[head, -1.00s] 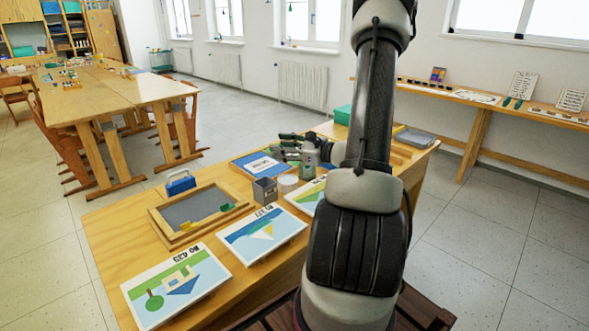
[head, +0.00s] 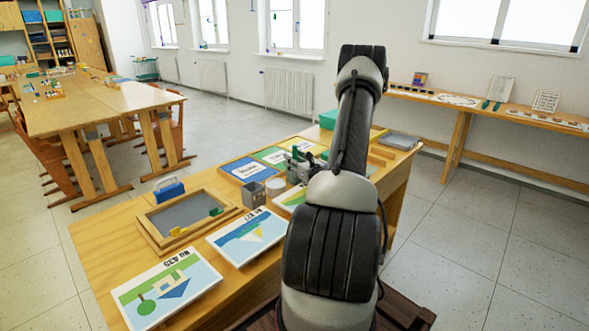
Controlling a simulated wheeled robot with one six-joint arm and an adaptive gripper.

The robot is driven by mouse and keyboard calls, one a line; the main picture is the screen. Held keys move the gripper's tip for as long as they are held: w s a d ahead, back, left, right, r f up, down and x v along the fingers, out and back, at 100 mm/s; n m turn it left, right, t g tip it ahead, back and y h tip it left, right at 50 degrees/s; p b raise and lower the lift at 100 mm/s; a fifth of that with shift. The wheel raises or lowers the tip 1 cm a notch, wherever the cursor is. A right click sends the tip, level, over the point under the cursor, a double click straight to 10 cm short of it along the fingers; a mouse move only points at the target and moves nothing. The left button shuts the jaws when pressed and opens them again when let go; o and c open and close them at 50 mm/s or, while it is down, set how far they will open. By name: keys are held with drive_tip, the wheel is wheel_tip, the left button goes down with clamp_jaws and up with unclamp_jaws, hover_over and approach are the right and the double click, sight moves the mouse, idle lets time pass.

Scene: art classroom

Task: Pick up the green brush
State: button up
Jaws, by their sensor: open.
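I cannot pick out the green brush for certain; it may be small or hidden by my arm. My gripper (head: 296,163) is small and partly hidden by my wrist. It is over the far middle of the near table (head: 100,240), pointing left, with its jaws open. It is close to a green-edged sheet (head: 268,155) and a blue-edged sheet (head: 236,170). A small green piece (head: 216,211) and a yellow piece (head: 178,231) lie at the edge of a wooden-framed grey tray (head: 155,240).
A grey square cup (head: 253,193) and a clear round pot (head: 276,187) stand just left of my gripper. Picture cards (head: 165,290) lie at the front. A blue box (head: 170,190) stands behind the tray. A green box (head: 328,119) is at the far end.

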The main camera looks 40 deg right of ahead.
drive_tip(key=shift+w, duration=0.25)
clamp_jaws()
drive_tip(key=shift+r, duration=0.1)
